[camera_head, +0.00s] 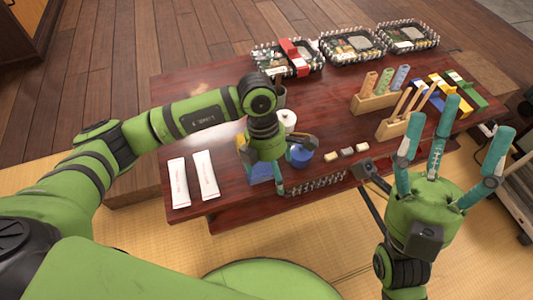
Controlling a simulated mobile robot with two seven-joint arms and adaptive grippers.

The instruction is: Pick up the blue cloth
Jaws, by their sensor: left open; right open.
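A small patch of blue (259,173), which looks like the blue cloth, lies on the dark red table (235,207) near its front edge. It is mostly hidden under my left gripper (272,163). My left gripper points down just over this patch with its fingers spread; I cannot tell whether they touch it. My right gripper (450,140) is open and empty, its teal fingers pointing up, in front of the table's right part.
A blue cup (301,155) stands right beside the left gripper, with a white roll (287,119) behind. Two white packets (191,178) lie at left. Wooden holders (376,100) and lunch boxes (352,45) stand farther back. The table's left back is clear.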

